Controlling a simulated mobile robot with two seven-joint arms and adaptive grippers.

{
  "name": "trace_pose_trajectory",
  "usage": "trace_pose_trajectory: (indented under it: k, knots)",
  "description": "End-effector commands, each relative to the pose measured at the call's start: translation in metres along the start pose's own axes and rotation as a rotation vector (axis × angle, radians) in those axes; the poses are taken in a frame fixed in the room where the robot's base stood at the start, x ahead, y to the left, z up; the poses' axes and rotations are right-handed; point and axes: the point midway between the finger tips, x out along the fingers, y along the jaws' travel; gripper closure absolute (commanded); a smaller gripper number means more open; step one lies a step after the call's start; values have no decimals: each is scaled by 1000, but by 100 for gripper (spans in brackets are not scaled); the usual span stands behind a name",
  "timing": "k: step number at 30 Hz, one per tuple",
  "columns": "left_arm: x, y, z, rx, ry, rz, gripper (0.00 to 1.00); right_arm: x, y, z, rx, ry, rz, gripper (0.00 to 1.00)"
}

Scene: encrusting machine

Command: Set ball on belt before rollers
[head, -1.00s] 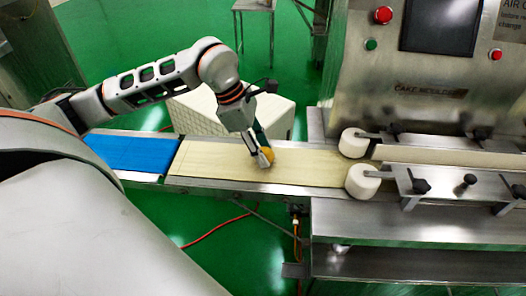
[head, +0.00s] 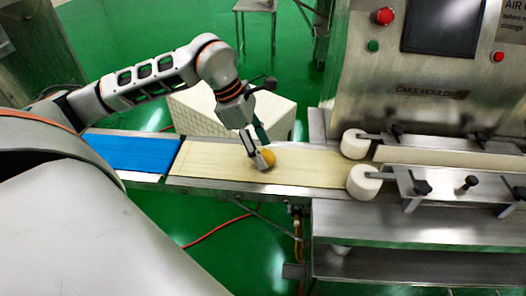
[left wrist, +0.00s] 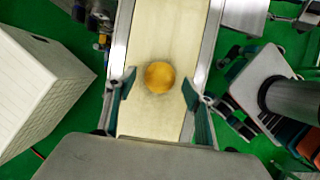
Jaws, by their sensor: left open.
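The ball (head: 265,159) is round and golden-orange. It rests on the cream belt (head: 315,169), short of the two white rollers (head: 355,143) at the right in the head view. My left gripper (head: 259,154) is at the ball from the left arm, just above the belt. In the left wrist view the ball (left wrist: 159,77) lies on the belt (left wrist: 150,125) between the spread fingers of my left gripper (left wrist: 159,92), with a gap on each side. The gripper is open and holds nothing. My right gripper is not in view.
A blue belt section (head: 127,152) adjoins the cream belt at left. The steel cake moulder machine (head: 425,95) stands at the right, with a guide bracket (head: 445,185) beyond the rollers. A white crate (head: 275,112) stands behind the belt.

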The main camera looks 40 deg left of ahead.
Motion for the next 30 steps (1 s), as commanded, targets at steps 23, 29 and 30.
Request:
trace_pose_trajectory:
  k: [23, 29, 30]
  knots:
    - [-105, 0, 0, 0, 0, 1, 48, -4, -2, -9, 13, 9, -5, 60]
    - [-105, 0, 0, 0, 0, 1, 48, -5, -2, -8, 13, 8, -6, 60]
    - [-105, 0, 0, 0, 0, 1, 48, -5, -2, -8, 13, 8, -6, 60]
